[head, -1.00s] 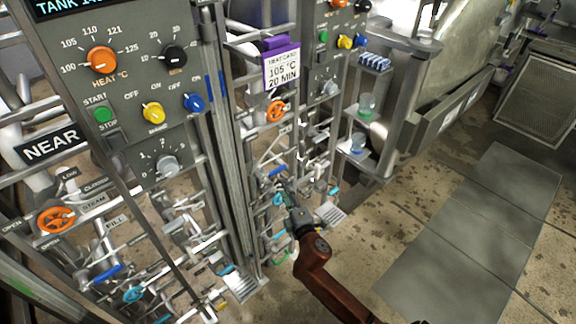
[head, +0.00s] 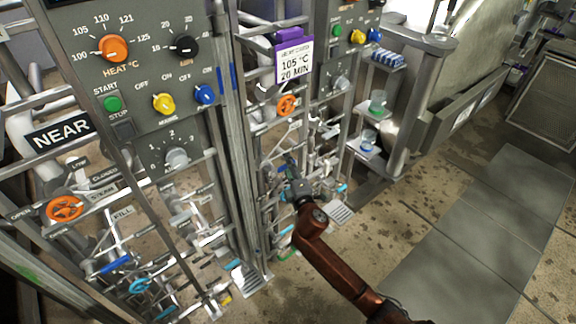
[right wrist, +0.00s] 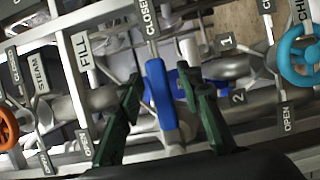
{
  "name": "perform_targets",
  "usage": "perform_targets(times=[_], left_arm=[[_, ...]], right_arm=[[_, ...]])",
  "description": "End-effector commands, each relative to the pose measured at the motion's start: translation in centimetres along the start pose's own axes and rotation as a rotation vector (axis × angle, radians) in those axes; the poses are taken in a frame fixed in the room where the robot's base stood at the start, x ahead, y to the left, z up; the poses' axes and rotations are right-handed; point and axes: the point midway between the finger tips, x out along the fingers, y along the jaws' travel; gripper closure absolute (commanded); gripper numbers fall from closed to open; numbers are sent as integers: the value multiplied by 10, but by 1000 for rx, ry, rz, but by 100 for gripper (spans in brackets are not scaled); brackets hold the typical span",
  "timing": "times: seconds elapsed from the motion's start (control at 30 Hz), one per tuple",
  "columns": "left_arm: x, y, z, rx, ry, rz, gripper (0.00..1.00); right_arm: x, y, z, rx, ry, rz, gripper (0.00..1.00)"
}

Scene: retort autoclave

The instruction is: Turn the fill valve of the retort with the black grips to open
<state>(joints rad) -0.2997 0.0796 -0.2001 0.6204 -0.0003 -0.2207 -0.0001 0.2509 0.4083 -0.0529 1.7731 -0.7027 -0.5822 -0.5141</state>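My right gripper (head: 290,166) is at the pipework under the farther control panel. In the right wrist view its two green fingers (right wrist: 160,85) are apart. A blue fill valve lever (right wrist: 161,98) stands between the fingers, with narrow gaps visible on both sides. The lever points up in that view, toward a CLOSED label (right wrist: 149,15); a FILL label (right wrist: 83,52) is to its left. In the head view my gripper hides this lever. My left gripper is not in view. I cannot make out black grips.
An orange wheel (right wrist: 7,128) is left of the lever and a cyan wheel (right wrist: 299,54) is right. The near panel has its own blue lever (head: 113,265) and orange wheel (head: 65,208). Rails and pipes crowd the area; floor (head: 450,250) at right is clear.

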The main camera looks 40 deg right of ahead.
Motion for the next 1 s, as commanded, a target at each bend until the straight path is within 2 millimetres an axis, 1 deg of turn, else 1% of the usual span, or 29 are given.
perform_targets(times=[0.03,0.07,0.5,1.0], left_arm=[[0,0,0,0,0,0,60],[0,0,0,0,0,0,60],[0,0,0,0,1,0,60],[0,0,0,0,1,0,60]], right_arm=[[0,0,0,0,0,0,67],[0,0,0,0,0,0,69],[0,0,0,0,0,-1,99],[0,-1,-1,0,1,-1,100]])
